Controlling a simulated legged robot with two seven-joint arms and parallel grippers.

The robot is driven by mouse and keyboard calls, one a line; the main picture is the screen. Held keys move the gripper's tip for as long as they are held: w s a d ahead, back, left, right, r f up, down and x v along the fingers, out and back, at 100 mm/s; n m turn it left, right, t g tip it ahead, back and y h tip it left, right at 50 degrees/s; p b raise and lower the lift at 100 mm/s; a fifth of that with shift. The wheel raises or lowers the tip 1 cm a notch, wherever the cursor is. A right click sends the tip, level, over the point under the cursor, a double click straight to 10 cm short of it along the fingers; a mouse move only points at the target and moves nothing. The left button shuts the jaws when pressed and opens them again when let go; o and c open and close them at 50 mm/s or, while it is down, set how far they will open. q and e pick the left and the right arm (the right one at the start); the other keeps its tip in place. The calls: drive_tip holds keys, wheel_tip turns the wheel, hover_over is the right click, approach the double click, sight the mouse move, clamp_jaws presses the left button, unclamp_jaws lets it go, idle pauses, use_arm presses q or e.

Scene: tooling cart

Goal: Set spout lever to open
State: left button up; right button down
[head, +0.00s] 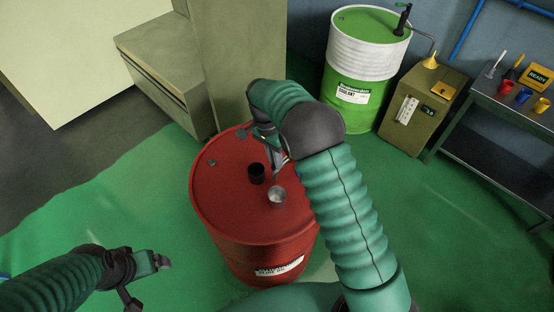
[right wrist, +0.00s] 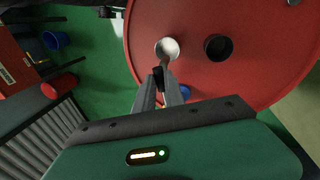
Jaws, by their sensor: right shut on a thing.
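A red drum (head: 225,205) stands in front of me, and its top also fills much of the right wrist view (right wrist: 240,75). On it are a black round fitting (head: 256,173) and a silver cup-shaped piece (head: 276,195). In the right wrist view the silver cup-shaped piece (right wrist: 167,48) sits at the tips of my right gripper (right wrist: 161,78), beside the black fitting (right wrist: 217,47). The right gripper is shut on what looks like this piece's short stem. I cannot clearly make out a spout lever. My left gripper (head: 163,263) is left of the drum, apart from it; its jaw state is unclear.
A green and white coolant drum (head: 365,70) with a black pump (head: 403,20) stands at the back. A cabinet (head: 420,105) with a yellow funnel (head: 430,62) and a cart (head: 500,105) with cups are at right. Green floor is clear left of the red drum.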

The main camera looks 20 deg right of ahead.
drive_tip(key=shift+a+f, duration=0.1)
idle(0.3)
drive_tip(key=c, duration=1.7)
unclamp_jaws()
drive_tip(key=o, duration=0.3)
drive_tip(key=shift+w, duration=0.15)
drive_tip(key=w+a+r+b, duration=0.1)
drive_tip(key=w+r, duration=0.2)
drive_tip(key=r, duration=1.3)
drive_tip(key=shift+a+r+b, duration=0.15)
drive_tip(key=shift+r+b, duration=0.1)
drive_tip(key=shift+b, duration=0.1)
drive_tip(key=shift+w, duration=0.1)
